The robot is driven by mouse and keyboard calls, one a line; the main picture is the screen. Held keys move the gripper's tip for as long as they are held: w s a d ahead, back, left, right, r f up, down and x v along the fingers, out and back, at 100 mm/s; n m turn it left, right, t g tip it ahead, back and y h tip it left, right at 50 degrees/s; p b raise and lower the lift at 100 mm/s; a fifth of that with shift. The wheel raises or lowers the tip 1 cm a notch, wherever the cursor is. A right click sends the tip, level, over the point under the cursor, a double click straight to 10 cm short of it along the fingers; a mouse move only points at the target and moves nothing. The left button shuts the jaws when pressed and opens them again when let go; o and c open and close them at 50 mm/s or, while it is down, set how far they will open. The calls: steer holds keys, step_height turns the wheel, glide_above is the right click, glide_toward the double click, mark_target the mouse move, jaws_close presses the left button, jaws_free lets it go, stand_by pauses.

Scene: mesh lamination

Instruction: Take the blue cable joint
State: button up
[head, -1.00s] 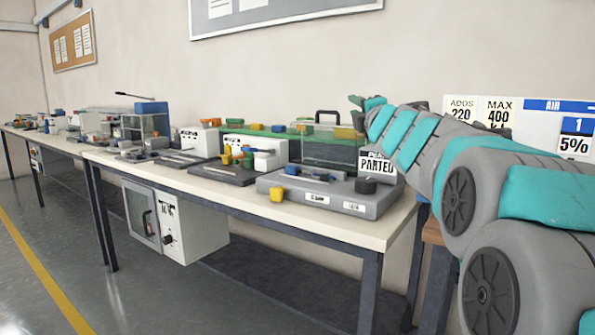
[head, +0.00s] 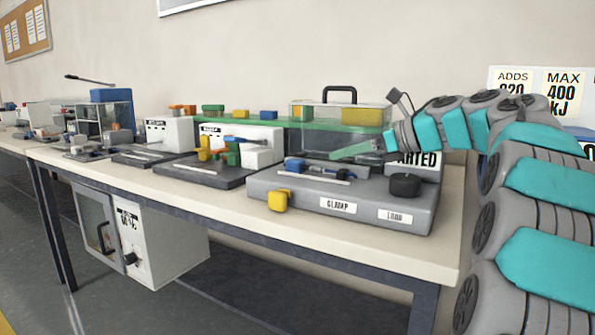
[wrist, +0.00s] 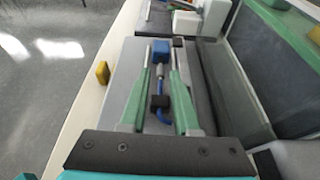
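The blue cable joint (head: 295,165) shows as a blue block with a dark connector and a blue cable, lying on top of the grey bench unit (head: 310,205). In the wrist view the blue block (wrist: 178,50) is near my fingertips, and the blue cable (wrist: 168,92) runs back between my fingers past a black block (wrist: 160,102). My gripper (wrist: 161,58) is open, with its two green fingers apart over the unit. In the head view my gripper (head: 352,152) reaches in from the right above the unit. Contact with the joint cannot be told.
A yellow knob (head: 279,200) is at the unit's front and a black knob (head: 405,185) at its right. A clear case (head: 342,115) stands behind. A dark tray unit (head: 205,172) lies to the left. The table's front edge (head: 300,245) is close.

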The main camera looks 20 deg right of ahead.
mark_target(318, 167)
steer(key=shift+w+d+f+g, duration=0.2)
steer(key=shift+w+f+g, duration=0.15)
steer(key=shift+f, duration=0.4)
steer(key=x, duration=0.6)
steer(key=shift+w+a+r+p, duration=0.15)
steer(key=shift+a+p, duration=0.15)
steer(key=shift+a, duration=0.05)
steer(key=shift+w+a, duration=0.2)
steer(key=shift+w, duration=0.15)
jaws_close()
